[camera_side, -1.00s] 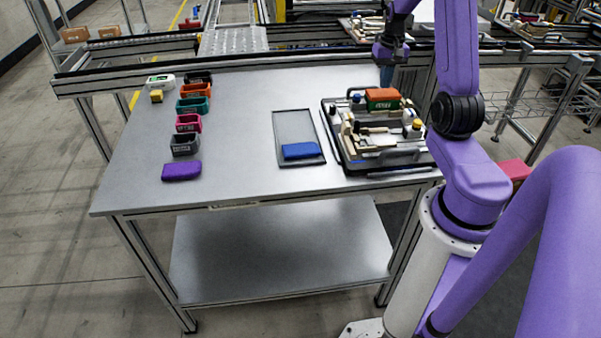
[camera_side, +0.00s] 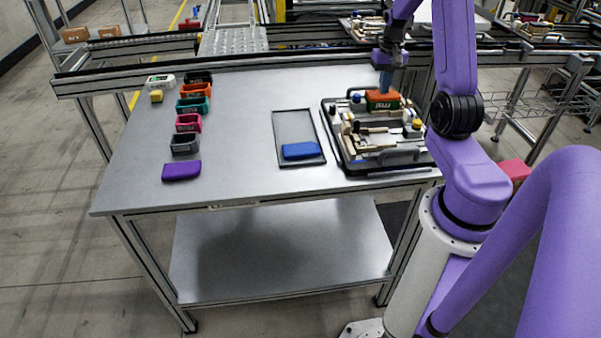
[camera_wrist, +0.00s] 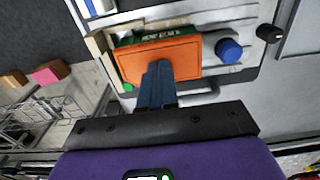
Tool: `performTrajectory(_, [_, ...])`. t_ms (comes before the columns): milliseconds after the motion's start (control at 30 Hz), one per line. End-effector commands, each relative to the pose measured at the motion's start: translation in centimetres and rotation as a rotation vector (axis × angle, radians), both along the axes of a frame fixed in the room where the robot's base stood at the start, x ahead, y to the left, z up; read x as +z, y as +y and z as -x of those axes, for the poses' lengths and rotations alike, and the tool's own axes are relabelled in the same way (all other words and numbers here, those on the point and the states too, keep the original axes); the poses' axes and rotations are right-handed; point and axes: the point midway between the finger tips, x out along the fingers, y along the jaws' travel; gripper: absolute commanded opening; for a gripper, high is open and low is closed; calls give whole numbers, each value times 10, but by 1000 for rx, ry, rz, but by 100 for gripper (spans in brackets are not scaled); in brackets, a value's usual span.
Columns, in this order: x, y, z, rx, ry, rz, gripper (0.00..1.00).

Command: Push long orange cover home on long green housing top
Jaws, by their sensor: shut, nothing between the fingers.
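The long orange cover (camera_side: 381,95) sits on top of the long green housing (camera_side: 383,105) at the back of the pallet fixture. In the wrist view the orange cover (camera_wrist: 150,60) fills the space ahead of the fingers, with a strip of the green housing (camera_wrist: 150,37) showing along its far edge. My gripper (camera_side: 385,88) is shut and empty, pointing down, with its tips at the cover's top. In the wrist view my gripper's fingertips (camera_wrist: 159,68) overlap the cover near its middle. Whether the cover is fully seated cannot be told.
The dark pallet (camera_side: 345,160) also bears cream blocks and a yellow-topped part. A blue knob (camera_wrist: 229,50) stands beside the cover. A grey tray (camera_side: 292,125) with a blue cover (camera_side: 300,150) lies to the left. Several coloured housings line the table's left side; the table's middle is clear.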

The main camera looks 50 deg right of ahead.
Motion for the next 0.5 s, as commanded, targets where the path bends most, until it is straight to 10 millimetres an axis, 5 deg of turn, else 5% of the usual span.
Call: performTrajectory(500, [13,0,0,0,-1,1,0])
